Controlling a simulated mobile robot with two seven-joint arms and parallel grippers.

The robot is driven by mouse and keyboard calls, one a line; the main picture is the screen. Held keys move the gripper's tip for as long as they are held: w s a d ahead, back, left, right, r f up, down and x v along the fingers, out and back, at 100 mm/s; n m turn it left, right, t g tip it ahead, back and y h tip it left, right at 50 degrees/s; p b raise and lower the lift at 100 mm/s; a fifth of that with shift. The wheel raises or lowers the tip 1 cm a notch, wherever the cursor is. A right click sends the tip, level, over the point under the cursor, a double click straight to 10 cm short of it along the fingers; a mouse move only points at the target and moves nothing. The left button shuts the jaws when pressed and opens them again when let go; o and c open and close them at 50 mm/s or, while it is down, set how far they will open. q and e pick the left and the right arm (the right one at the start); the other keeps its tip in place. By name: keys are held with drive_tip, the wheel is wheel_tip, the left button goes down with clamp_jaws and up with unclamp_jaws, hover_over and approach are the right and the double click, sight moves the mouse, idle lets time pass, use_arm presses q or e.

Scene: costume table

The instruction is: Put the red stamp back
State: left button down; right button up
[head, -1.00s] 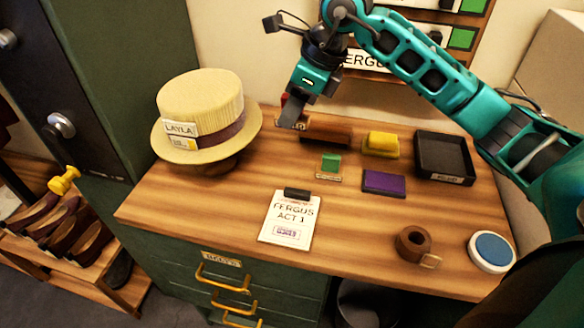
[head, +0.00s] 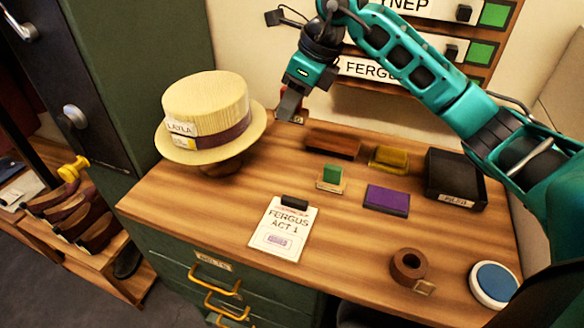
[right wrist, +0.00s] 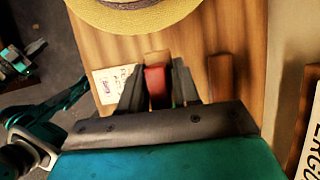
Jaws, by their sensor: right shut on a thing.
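My right gripper (head: 290,103) is shut on the red stamp and holds it at the back of the table, right of the straw hat. In the right wrist view the red stamp (right wrist: 156,82) shows between the two dark fingers. Its lower end is partly hidden by the fingers. A long brown wooden block (head: 333,145) lies on the table just right of the gripper. A green stamp (head: 331,177) stands in front of it. In the right wrist view, teal parts of my own show at the left edge; the left gripper's jaws are unclear.
The straw hat (head: 205,110) sits on a stand at the left. A clipped card (head: 284,230) lies at the front. A yellow pad (head: 388,157), a purple pad (head: 387,200), a black tray (head: 455,182), a brown tape roll (head: 409,266) and a round blue pad (head: 494,283) occupy the right side.

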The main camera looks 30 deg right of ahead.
sight(285, 176)
wheel_tip(285, 176, down, 15)
drive_tip(key=shift+f, duration=0.2)
idle(0.3)
drive_tip(key=shift+f+b, duration=0.2)
drive_tip(key=shift+b, duration=0.15)
drive_tip(key=o, duration=0.9)
drive_tip(key=shift+c, duration=0.2)
drive_tip(key=shift+r, duration=0.2)
drive_tip(key=shift+d+r, duration=0.1)
drive_tip(key=shift+r, duration=0.15)
drive_tip(key=v, duration=1.1)
drive_tip(key=shift+s+r+p, duration=0.15)
drive_tip(key=shift+r+p, duration=0.05)
drive_tip(key=shift+p, duration=0.1)
